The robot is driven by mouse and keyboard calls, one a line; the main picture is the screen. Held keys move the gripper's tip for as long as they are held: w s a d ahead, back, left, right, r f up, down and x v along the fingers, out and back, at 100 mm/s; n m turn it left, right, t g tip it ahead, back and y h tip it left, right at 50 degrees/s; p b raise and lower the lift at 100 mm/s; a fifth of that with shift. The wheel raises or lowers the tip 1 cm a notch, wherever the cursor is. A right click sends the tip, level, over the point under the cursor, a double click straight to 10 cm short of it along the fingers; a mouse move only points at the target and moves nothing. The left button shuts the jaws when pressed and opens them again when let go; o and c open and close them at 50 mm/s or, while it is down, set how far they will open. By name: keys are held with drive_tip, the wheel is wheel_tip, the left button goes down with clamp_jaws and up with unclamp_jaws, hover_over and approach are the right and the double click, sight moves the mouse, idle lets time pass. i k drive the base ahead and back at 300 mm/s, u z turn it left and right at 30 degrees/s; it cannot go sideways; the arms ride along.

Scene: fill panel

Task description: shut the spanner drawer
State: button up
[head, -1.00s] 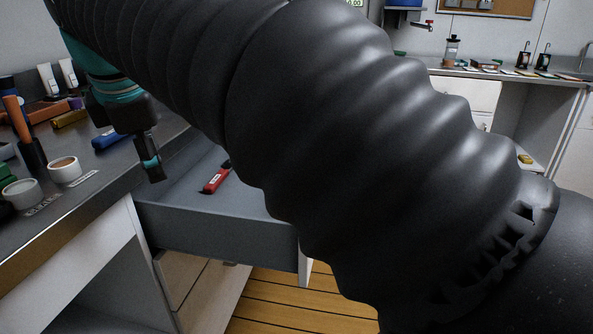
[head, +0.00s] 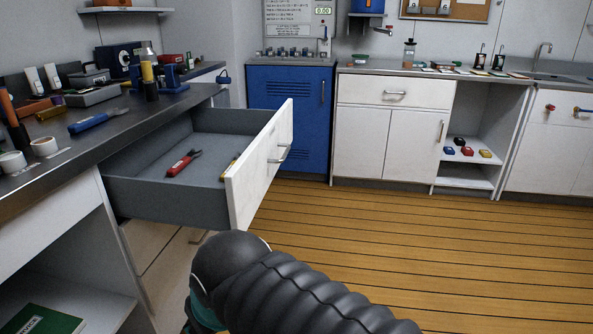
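The spanner drawer (head: 262,172) stands pulled well out from under the workbench on the left. It has a white front with a metal handle (head: 281,153) on its right face and grey inner walls. A red-handled tool (head: 181,163) lies in it, and a yellow-handled item (head: 231,165) lies close behind the front, partly hidden. My arm's black sleeve crosses the lower middle in front of the drawer. My gripper is outside the picture, below the bottom edge.
The workbench top (head: 88,138) holds a blue-handled tool (head: 98,121), white cups and boxes. A blue cabinet (head: 290,112) and white cupboards (head: 362,141) line the back. The plank floor (head: 400,235) right of the drawer is clear.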

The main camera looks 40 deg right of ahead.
sight(137, 183)
drive_tip(key=u, duration=0.15)
drive_tip(key=k, duration=0.45)
drive_tip(key=z, duration=1.15)
drive_tip(key=i, duration=1.55)
drive_tip(key=u, duration=0.2)
